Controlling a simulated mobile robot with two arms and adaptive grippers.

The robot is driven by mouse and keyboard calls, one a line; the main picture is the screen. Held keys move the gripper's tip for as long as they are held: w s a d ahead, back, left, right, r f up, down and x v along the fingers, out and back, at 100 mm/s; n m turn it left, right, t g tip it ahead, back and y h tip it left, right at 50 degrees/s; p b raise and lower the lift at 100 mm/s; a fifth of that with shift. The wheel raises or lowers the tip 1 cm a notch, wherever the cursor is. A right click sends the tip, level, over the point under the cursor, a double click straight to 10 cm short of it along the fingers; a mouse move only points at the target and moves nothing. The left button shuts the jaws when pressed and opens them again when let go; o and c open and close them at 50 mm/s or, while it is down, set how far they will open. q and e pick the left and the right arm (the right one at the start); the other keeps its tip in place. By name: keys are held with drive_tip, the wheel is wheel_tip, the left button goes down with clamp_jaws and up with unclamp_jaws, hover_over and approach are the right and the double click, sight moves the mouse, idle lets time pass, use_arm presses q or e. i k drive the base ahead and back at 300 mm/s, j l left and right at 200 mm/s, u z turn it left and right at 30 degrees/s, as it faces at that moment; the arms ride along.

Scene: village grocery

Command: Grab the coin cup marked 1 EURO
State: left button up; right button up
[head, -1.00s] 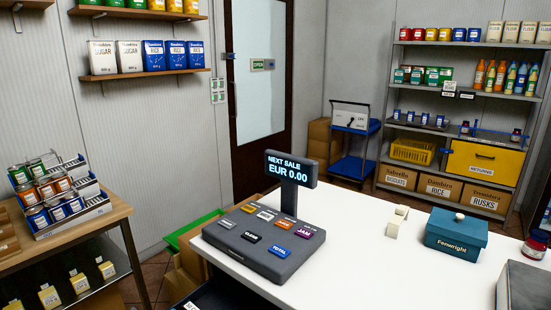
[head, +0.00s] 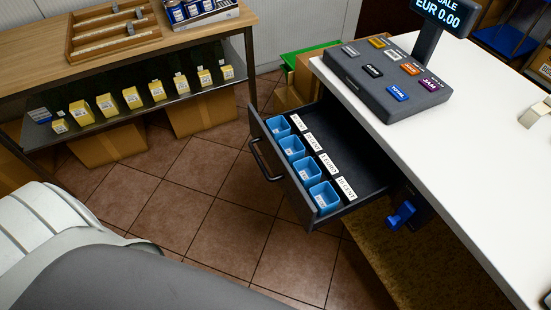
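Several blue coin cups stand in a row along the front of the open till drawer (head: 378,165) in the head view. They run from the far cup (head: 278,126) past two middle cups (head: 291,147) (head: 306,169) to the near cup (head: 323,197). A white label lies behind each cup, from the far label (head: 297,122) to the near label (head: 346,188). The print is too small to tell surely which label reads 1 EURO. The cups' contents are not clear. Neither of my grippers is in view.
The drawer has a dark front handle (head: 262,160) and sits under the white counter (head: 480,130), which carries the till (head: 385,85). A blue fitting (head: 402,215) is below the counter. A wooden shelf table (head: 40,60) stands at left. Tiled floor (head: 200,190) lies clear between.

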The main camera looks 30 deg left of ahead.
sight(308, 171)
drive_tip(key=z, duration=0.25)
drive_tip(key=i+j+z, duration=0.1)
drive_tip(key=j+z, duration=0.8)
drive_tip(key=j, duration=0.5)
drive_tip(key=k+j+z, duration=0.1)
drive_tip(key=j, duration=0.4)
drive_tip(key=k+j, duration=0.1)
drive_tip(key=j, duration=0.4)
